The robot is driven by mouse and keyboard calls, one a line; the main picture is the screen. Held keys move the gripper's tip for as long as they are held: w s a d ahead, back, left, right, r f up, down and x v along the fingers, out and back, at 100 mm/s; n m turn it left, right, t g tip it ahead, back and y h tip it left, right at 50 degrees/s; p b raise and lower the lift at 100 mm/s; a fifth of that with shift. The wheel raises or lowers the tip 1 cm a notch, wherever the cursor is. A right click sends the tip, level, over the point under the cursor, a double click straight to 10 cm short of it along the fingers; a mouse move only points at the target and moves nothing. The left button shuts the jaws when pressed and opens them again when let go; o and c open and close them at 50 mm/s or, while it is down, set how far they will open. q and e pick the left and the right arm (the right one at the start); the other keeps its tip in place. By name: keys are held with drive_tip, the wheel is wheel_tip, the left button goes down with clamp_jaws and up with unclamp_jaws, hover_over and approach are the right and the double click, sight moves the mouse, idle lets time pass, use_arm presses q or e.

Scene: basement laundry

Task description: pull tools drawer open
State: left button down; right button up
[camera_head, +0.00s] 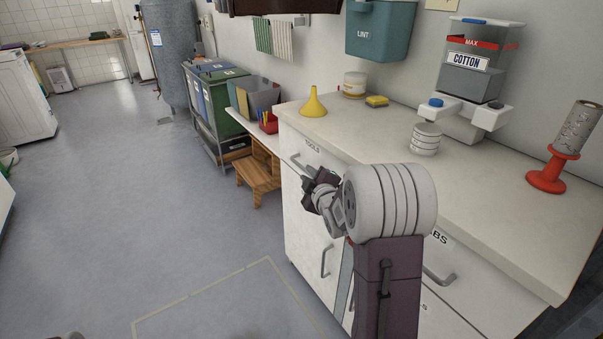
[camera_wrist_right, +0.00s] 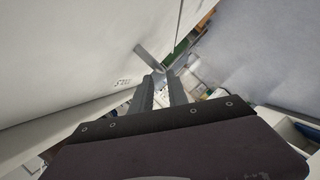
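The tools drawer (camera_head: 314,166) is at the far-left end of the white counter's front, labelled TOOLS, and its front looks flush. Its grey bar handle (camera_head: 296,161) shows just beyond my right gripper (camera_head: 314,190). In the right wrist view, the handle (camera_wrist_right: 148,57) runs from the white drawer front (camera_wrist_right: 85,60) toward the tips of my right gripper (camera_wrist_right: 163,76). The two fingers are apart, with a gap between them. The handle's near end is at the fingertips; I cannot tell whether they touch it.
The white countertop (camera_head: 350,128) carries a yellow funnel (camera_head: 313,103), a sponge (camera_head: 377,101), a dispenser labelled COTTON (camera_head: 470,75) and a red stand (camera_head: 548,178). A wooden step stool (camera_head: 257,178) stands beyond the cabinet. The floor (camera_head: 150,220) left of the cabinet is clear.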

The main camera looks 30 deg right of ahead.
sight(304, 170)
drive_tip(key=b+x, duration=0.1)
drive_tip(key=x, duration=0.6)
drive_tip(key=shift+f, duration=0.15)
drive_tip(key=shift+a, duration=0.1)
clamp_jaws()
idle(1.0)
